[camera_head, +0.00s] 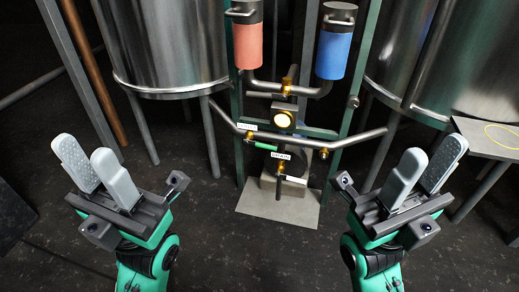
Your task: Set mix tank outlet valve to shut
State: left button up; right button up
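Several small valves with brass bodies sit on the pipework in the middle of the head view. One has a green lever (264,146), lying roughly along the sloping pipe beside a small white label (249,127). Another brass fitting (281,168) sits lower, below a white label (281,155) too small to read surely. I cannot tell for certain which valve is the mix tank outlet. My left gripper (88,158) is at the left, fingers apart and empty. My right gripper (431,160) is at the right, fingers apart and empty. Both are well clear of the pipework.
Large steel tanks stand at the left (163,45) and right (457,62). A red canister (248,45) and a blue canister (334,55) hang above the pipes. A pump-like unit stands on a grey base plate (290,210). A small table (492,139) is at the right. The floor before the plate is clear.

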aim_at(247, 141)
jog(key=i+l, duration=0.15)
jog(key=i, duration=0.3)
jog(key=i+l+u, duration=0.1)
jog(key=i, duration=0.35)
